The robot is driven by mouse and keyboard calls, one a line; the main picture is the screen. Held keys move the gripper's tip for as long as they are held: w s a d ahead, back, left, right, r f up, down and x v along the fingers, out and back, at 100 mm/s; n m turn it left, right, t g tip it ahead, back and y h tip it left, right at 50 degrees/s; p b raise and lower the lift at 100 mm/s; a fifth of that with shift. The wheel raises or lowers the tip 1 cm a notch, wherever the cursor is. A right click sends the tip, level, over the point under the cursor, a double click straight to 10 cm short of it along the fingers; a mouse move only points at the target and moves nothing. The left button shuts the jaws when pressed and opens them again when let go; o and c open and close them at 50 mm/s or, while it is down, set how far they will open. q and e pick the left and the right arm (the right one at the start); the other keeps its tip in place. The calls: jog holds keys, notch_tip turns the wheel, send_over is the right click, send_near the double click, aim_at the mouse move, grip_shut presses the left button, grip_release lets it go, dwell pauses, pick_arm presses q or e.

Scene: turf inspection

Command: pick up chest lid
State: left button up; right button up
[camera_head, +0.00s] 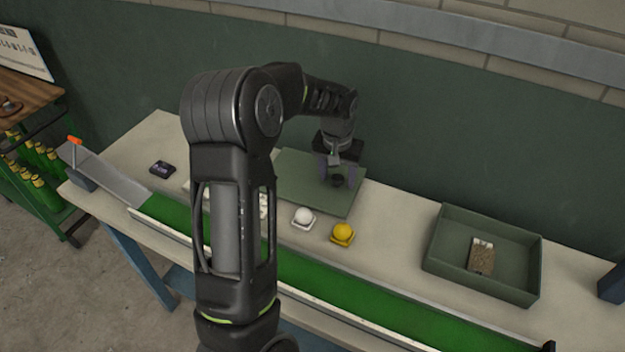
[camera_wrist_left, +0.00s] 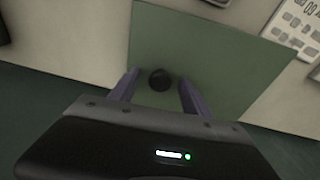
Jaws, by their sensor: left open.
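The chest lid (camera_head: 303,180) is a flat green panel lying on the pale table, with a small dark round knob (camera_head: 337,181) on it. In the left wrist view the lid (camera_wrist_left: 205,50) fills the middle, and its knob (camera_wrist_left: 160,79) shows between my two fingers. My left gripper (camera_head: 338,176) is open over the lid, pointing down, with one finger on each side of the knob and a gap to each. I cannot tell how far the fingertips are above the lid. My right gripper is not in view.
An open green chest (camera_head: 440,262) with a patterned packet (camera_head: 481,256) in it stands at the right. A white ball (camera_head: 303,216) and a yellow ball (camera_head: 342,233) sit on small stands in front of the lid. A green turf strip (camera_head: 380,300) runs along the front.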

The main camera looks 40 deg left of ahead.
pick_arm(q)
grip_shut()
dwell(0.6)
